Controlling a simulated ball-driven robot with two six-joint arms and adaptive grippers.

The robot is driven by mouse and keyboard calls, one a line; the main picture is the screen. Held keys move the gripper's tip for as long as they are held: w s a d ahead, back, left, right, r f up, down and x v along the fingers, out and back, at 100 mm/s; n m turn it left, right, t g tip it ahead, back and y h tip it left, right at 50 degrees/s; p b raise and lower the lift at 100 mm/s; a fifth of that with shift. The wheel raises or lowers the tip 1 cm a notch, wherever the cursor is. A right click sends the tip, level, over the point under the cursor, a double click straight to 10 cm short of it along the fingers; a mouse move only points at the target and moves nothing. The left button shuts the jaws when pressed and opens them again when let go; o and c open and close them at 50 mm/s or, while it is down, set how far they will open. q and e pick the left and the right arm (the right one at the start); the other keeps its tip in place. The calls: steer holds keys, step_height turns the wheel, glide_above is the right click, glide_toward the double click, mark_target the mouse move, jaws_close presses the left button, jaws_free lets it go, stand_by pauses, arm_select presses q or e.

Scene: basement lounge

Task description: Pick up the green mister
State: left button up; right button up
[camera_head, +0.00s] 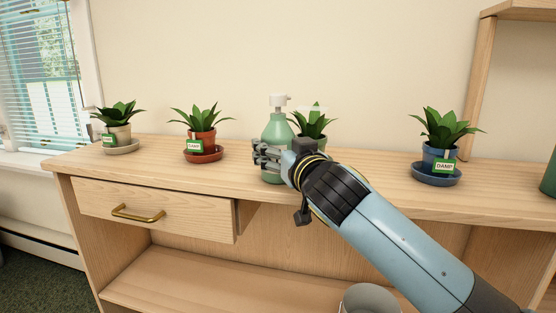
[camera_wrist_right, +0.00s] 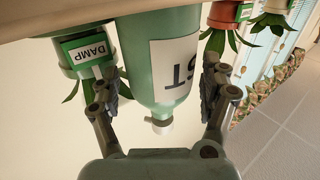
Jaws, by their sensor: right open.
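The green mister (camera_head: 277,129) stands upright on the wooden counter (camera_head: 350,186), with a white pump top. My right gripper (camera_head: 268,155) is in front of its lower body and hides part of it. In the right wrist view, which looks upside down, the mister (camera_wrist_right: 150,65) with its white label lies between the two spread fingers of my right gripper (camera_wrist_right: 160,82). The gripper is open; I cannot tell whether either finger touches the mister. My left gripper is not in view.
A plant in a partly hidden pot (camera_head: 314,123) stands just right of the mister. A terracotta potted plant (camera_head: 201,138) and a beige one (camera_head: 119,134) stand to the left, a blue one (camera_head: 437,155) to the right. A drawer (camera_head: 150,205) is below the counter.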

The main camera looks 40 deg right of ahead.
steer(key=shift+x, duration=1.2)
steer(key=c, duration=1.4)
steer(key=shift+a+r, duration=0.1)
steer(key=shift+c, duration=0.4)
